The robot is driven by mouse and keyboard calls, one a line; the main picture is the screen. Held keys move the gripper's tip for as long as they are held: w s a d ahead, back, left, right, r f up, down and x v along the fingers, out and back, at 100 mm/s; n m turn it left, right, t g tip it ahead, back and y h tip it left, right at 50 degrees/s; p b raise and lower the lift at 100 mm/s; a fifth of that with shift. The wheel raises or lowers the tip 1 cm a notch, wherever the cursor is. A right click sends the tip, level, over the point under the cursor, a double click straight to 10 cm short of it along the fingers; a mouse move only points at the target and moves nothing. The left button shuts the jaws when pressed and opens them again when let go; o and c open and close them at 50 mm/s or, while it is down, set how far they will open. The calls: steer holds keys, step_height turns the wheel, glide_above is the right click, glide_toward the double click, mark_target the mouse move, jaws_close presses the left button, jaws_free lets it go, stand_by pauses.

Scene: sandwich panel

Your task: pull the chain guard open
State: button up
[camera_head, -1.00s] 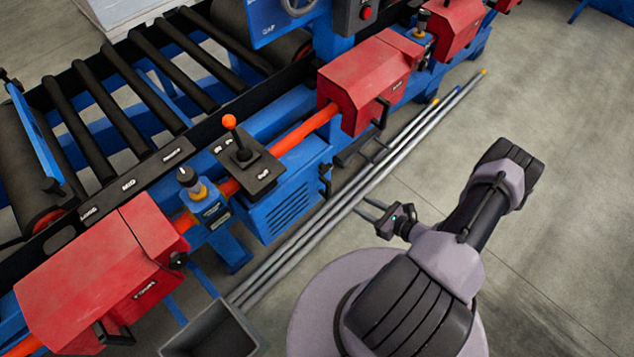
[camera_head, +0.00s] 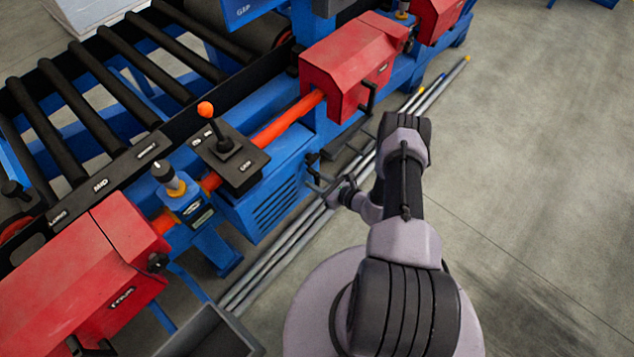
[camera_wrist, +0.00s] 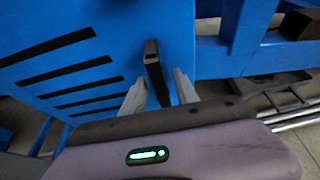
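A blue slotted cover (camera_head: 270,196), which I take for the chain guard, sits low on the machine's front below the lever box and looks closed. No label on it is legible. Its black handle (camera_head: 313,163) stands on its right side; in the wrist view the handle (camera_wrist: 154,65) sticks out of the blue panel (camera_wrist: 105,45). My gripper (camera_head: 313,181) is close to the handle. In the wrist view my gripper (camera_wrist: 160,82) is open, with one finger on each side of the handle's lower end. I cannot tell whether the fingers touch it.
Red covers stand on both sides, one at right (camera_head: 345,65) and one at lower left (camera_head: 80,275). An orange-knobbed lever (camera_head: 222,135) is above the blue cover. Long metal bars (camera_head: 285,250) lie along the machine's foot. A grey bin (camera_head: 208,333) stands at the front. Open floor lies right.

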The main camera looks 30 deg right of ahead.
jaws_close()
stand_by(1.4)
